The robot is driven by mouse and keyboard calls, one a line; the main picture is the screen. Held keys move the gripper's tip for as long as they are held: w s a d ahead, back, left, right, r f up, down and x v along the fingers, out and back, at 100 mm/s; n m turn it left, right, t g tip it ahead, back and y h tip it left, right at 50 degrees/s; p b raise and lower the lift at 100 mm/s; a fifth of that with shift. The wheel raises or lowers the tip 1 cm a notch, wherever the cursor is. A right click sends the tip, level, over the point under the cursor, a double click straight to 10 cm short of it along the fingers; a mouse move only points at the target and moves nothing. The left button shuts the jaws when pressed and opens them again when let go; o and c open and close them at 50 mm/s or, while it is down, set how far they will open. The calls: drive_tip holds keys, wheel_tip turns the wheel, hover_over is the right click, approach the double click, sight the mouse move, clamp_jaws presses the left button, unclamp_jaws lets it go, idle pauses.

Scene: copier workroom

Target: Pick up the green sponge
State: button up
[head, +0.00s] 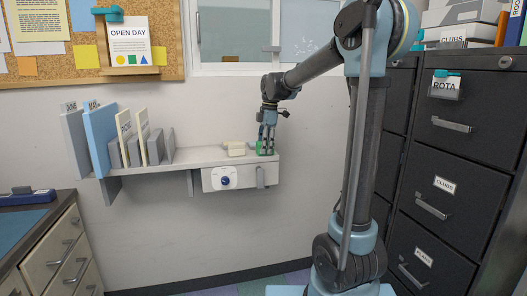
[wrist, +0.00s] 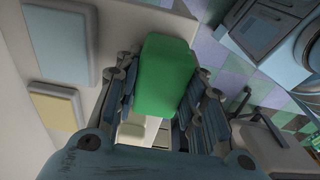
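The green sponge (head: 262,149) is at the right end of the wall shelf in the head view. In the wrist view the green sponge (wrist: 166,76) stands out as a bright green block between the fingers. My gripper (head: 267,142) points down over it, with fingers on either side of the sponge. In the wrist view my gripper (wrist: 165,92) looks open, with narrow gaps between the fingers and the sponge's sides. The sponge's lower end is partly hidden, and contact with the fingers is hard to judge.
A cream block (head: 236,149) lies on the shelf (head: 195,159) just left of the sponge. Upright folders (head: 99,137) stand farther left. A white box with a blue knob (head: 224,178) hangs beneath the shelf. Dark filing cabinets (head: 455,150) stand at the right.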

drive_tip(key=shift+r, duration=0.1)
wheel_tip(320, 180, up, 10)
drive_tip(key=shift+f, duration=0.1)
idle(0.6)
drive_tip(key=o, duration=0.3)
drive_tip(key=c, duration=0.4)
drive_tip(key=shift+o, duration=0.2)
drive_tip(key=shift+w, duration=0.1)
drive_tip(key=shift+y, duration=0.5)
drive_tip(key=shift+w+a+f, duration=0.35)
drive_tip(key=shift+w+a, duration=0.3)
drive_tip(key=shift+w, duration=1.05)
drive_tip(key=shift+w+a+f, duration=0.35)
drive_tip(key=shift+w+a, duration=0.25)
drive_tip(key=shift+w, duration=1.05)
drive_tip(key=shift+w+a+f, duration=0.35)
drive_tip(key=shift+w+a, duration=0.3)
drive_tip(key=shift+w, duration=1.05)
drive_tip(key=shift+f, duration=0.1)
